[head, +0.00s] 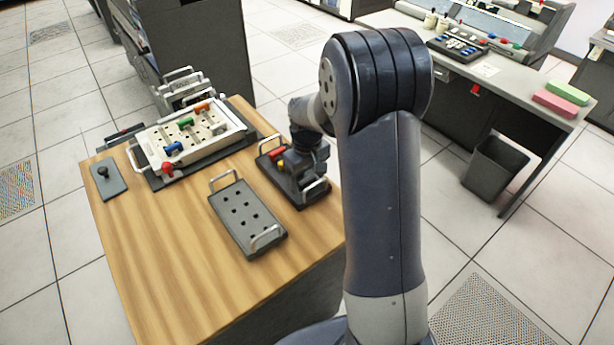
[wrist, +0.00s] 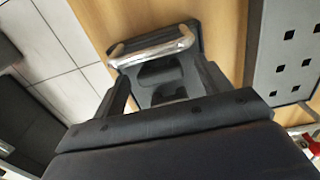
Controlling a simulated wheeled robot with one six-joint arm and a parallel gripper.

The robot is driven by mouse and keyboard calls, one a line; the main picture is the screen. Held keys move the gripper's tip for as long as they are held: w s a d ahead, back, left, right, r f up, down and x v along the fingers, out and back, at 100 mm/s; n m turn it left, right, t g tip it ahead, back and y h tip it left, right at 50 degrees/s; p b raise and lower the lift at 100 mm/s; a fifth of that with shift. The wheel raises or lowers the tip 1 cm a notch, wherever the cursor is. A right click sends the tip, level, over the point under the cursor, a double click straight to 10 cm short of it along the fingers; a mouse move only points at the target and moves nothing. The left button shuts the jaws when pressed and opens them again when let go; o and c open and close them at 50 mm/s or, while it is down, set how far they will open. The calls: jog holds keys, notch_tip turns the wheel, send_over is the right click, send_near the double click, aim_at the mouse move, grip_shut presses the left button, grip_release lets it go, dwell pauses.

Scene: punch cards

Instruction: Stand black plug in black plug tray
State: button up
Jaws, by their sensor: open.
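My gripper (head: 303,180) is over a dark tray (head: 318,192) with chrome handles at the right edge of the wooden table. In the wrist view my gripper (wrist: 160,85) is open, its two fingers apart above the handle end of this tray. Dark shapes show between the fingers; I cannot tell whether one is a black plug. A red plug (head: 277,153) and a yellow plug (head: 281,163) stand beside my gripper at that tray. A small black knob (head: 102,171) stands on a small grey plate (head: 112,187) at the table's left. I cannot tell which tray is the black plug tray.
A grey tray (head: 233,193) with several empty square holes and two handles lies mid-table. A white board (head: 212,146) with coloured plugs lies behind it, near a handled rack (head: 180,92). The table's front (head: 170,280) is clear. A desk (head: 520,90) stands apart at right.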

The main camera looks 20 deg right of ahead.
aim_at(307, 180)
jog(key=shift+r, duration=0.15)
notch_tip(307, 180, up, 11)
jog(key=shift+f, duration=0.2)
dwell(0.3)
notch_tip(307, 180, down, 11)
jog(key=shift+r, duration=0.45)
jog(key=shift+f, duration=0.1)
dwell(0.5)
